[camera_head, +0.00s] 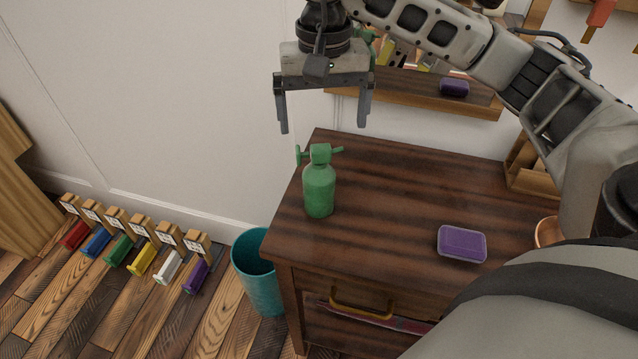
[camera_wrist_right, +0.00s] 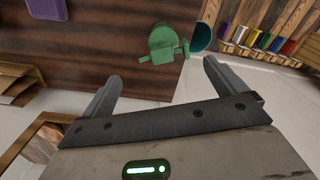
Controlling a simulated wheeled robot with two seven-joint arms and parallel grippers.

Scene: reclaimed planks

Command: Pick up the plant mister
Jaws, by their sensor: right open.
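The plant mister is a green bottle (camera_head: 319,190) with a green spray head, standing upright near the left edge of the dark wooden cabinet top (camera_head: 390,190). In the right wrist view the mister (camera_wrist_right: 163,42) shows from above, beyond the fingertips. My right gripper (camera_head: 324,128) is open and empty, above and behind the mister and apart from it. In the right wrist view its two fingers (camera_wrist_right: 163,72) are spread with nothing between them. My left gripper is not in view.
A purple block (camera_head: 462,244) lies on the cabinet at the right. A teal bin (camera_head: 258,273) stands on the floor beside the cabinet. A wall shelf (camera_head: 420,98) holds another purple item. Several coloured, tagged items (camera_head: 143,256) line the floor at left.

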